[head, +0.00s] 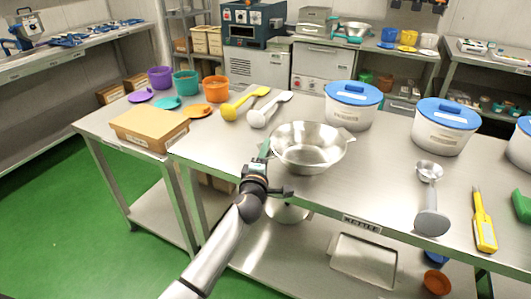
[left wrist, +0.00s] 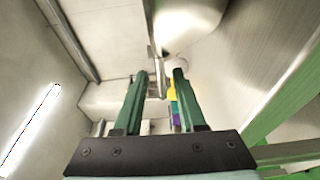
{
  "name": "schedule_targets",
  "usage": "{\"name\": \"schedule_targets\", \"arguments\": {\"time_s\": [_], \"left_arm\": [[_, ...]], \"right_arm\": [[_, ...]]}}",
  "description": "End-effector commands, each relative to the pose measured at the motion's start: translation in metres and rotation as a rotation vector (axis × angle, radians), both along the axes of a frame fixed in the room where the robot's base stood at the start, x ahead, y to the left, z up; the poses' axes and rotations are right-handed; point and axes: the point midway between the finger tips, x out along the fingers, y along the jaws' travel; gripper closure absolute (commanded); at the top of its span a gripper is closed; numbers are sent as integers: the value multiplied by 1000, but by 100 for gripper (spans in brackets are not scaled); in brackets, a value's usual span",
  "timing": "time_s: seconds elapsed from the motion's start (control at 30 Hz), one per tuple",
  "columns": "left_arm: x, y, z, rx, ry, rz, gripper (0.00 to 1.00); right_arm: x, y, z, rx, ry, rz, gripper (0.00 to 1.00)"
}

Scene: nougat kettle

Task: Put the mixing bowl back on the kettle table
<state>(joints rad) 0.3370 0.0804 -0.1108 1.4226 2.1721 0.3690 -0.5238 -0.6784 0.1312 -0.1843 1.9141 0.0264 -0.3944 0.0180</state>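The mixing bowl (head: 308,147) is a wide shiny steel bowl with a small handle on its right rim. It appears to stand upright on the kettle table (head: 385,200), near the front edge above the KETTLE label. My left gripper (head: 264,149) is at the bowl's left side, with its green fingers pointing up by the rim. In the left wrist view the two fingers (left wrist: 159,73) are apart, with a thin metal piece between their tips. The bowl (left wrist: 188,20) shows at the top there. I cannot tell whether the fingers touch it. My right gripper is out of view.
White and yellow ladles (head: 268,110) lie behind the bowl. White tubs with blue lids (head: 353,105) stand behind right. A grey scoop (head: 431,205) and yellow tool (head: 484,220) lie at the right. A cardboard box (head: 150,127) is at the left.

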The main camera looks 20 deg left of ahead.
Motion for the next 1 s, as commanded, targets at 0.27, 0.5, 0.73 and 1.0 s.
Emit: {"name": "schedule_targets", "arguments": {"time_s": [0.27,0.5,0.73,1.0], "left_arm": [[-23,-5,1,1,2,0,60],[-70,-16,0,0,3,-1,60],[-105,-24,0,1,1,-1,60],[-124,-30,-2,65,-7,-18,60]], "right_arm": [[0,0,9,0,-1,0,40],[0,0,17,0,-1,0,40],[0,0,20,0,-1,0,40],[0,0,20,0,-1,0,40]]}}
